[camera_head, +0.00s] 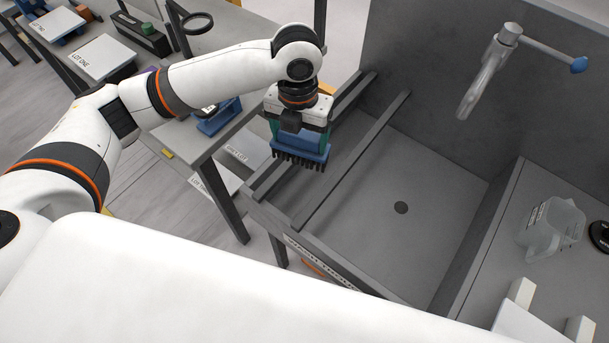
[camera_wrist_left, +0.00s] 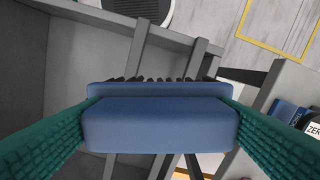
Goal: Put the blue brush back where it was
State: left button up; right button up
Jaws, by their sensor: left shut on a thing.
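The blue brush (camera_head: 300,148) has a blue block body and dark bristles that point down. In the head view it hangs below my left gripper (camera_head: 300,128), over the left side of the grey sink basin and its rails. In the left wrist view the brush (camera_wrist_left: 160,122) spans the gap between the two green textured fingers of my left gripper (camera_wrist_left: 160,125), which is shut on it. The bristles show along its far edge. The brush appears held above the rails, though the gap is hard to judge. My right gripper is not in view.
The grey basin (camera_head: 395,235) has a round drain and two rails (camera_head: 350,160) across its left side. A tap (camera_head: 485,75) with a blue-ended lever stands behind. A clear jug (camera_head: 552,228) stands on the right ledge. A table with a blue item (camera_head: 218,118) lies left.

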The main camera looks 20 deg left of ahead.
aim_at(303, 161)
pick_arm(q)
jog(key=m, duration=0.4)
jog(key=shift+w+d, duration=0.3)
jog(key=shift+w, duration=0.05)
jog(key=shift+f, duration=0.1)
notch_tip(303, 161, down, 9)
jog(key=p, duration=0.3)
jog(key=shift+f, duration=0.2)
